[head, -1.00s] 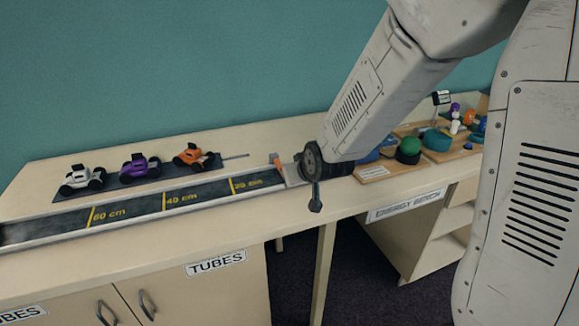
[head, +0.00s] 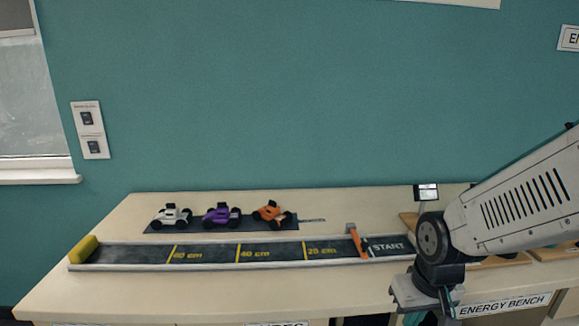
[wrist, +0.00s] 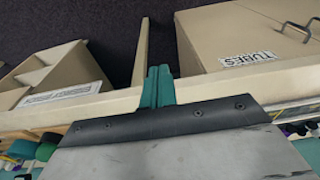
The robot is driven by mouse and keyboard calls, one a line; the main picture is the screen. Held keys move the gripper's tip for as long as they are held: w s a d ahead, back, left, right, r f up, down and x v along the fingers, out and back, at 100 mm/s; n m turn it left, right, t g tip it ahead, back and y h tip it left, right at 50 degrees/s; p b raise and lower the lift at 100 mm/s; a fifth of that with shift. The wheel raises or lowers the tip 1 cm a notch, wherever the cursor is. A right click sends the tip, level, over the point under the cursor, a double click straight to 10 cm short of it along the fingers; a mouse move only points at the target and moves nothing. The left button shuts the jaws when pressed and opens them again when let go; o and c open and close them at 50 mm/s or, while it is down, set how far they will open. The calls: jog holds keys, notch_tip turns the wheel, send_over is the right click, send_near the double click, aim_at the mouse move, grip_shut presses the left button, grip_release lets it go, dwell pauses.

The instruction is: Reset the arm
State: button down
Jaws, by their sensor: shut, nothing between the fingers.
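My arm (head: 510,215) reaches in from the right in the head view, its wrist at the right end of the track. My gripper shows in the wrist view (wrist: 159,74) with its teal fingers together and nothing between them. In that view the fingers overlap the bench edge, with dark floor beyond; I cannot tell the gap to the edge.
The dark track (head: 205,254) has an orange gate (head: 357,241) near START. White (head: 172,216), purple (head: 221,215) and orange (head: 271,212) cars stand on a dark strip behind it. The TUBES cabinet (wrist: 235,35) shows in the wrist view. The bench front is clear at left.

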jog(key=s+d+r+m, duration=0.1)
jog(key=s+d+r, duration=0.2)
jog(key=s+r, duration=1.1)
jog(key=shift+d, duration=0.1)
